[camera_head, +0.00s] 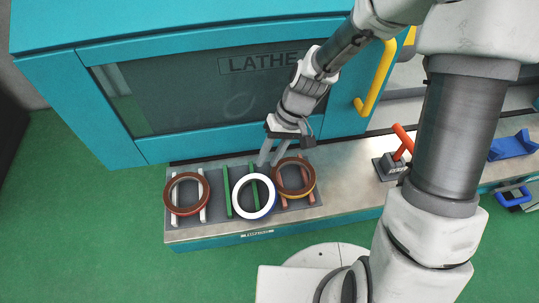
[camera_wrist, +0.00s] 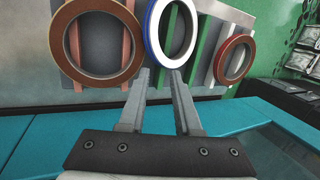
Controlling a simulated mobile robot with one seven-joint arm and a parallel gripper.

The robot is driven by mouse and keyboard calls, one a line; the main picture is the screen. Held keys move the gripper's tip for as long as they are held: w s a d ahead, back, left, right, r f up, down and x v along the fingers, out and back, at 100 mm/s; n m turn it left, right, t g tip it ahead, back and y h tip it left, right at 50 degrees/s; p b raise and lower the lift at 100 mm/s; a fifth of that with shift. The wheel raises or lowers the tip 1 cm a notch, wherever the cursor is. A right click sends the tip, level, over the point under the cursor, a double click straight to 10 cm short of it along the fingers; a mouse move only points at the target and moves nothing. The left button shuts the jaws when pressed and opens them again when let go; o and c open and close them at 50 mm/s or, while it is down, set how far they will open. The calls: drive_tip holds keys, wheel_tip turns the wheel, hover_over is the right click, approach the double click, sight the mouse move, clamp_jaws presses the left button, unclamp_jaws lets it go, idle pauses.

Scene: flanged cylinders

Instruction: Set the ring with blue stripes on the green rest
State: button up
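The ring with blue stripes (camera_head: 239,197) is white on top with a blue side. It lies at the green rest (camera_head: 228,190), off-centre towards the right green bar in the head view; I cannot tell how it bears on the bars. In the wrist view the blue-striped ring (camera_wrist: 151,32) shows just beyond my fingertips, with a green bar (camera_wrist: 206,52) beside it. My gripper (camera_head: 268,164) is open and empty, just behind the ring on the machine side. In the wrist view my gripper (camera_wrist: 160,73) has its two fingers apart with nothing between them.
A brown ring with a red side (camera_head: 170,196) lies on the white rest at left. A brown ring with an orange-yellow side (camera_head: 306,191) lies on the red rest, close against the white ring. The teal lathe (camera_head: 110,115) stands behind. A red-handled clamp (camera_head: 390,163) is at right.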

drive_tip(key=p+v, duration=0.2)
drive_tip(key=v, duration=1.5)
drive_tip(key=shift+r, duration=0.2)
drive_tip(key=shift+d, duration=0.1)
drive_tip(key=s+d+r+m+t+h, duration=0.3)
drive_tip(key=s+d+r+t, duration=0.5)
drive_tip(key=s, duration=0.5)
wheel_tip(320, 180, up, 3)
drive_tip(key=d, duration=0.2)
drive_tip(key=shift+s+d+m+h, duration=0.35)
drive_tip(key=shift+d+m+h, duration=0.05)
drive_tip(key=shift+s, duration=0.1)
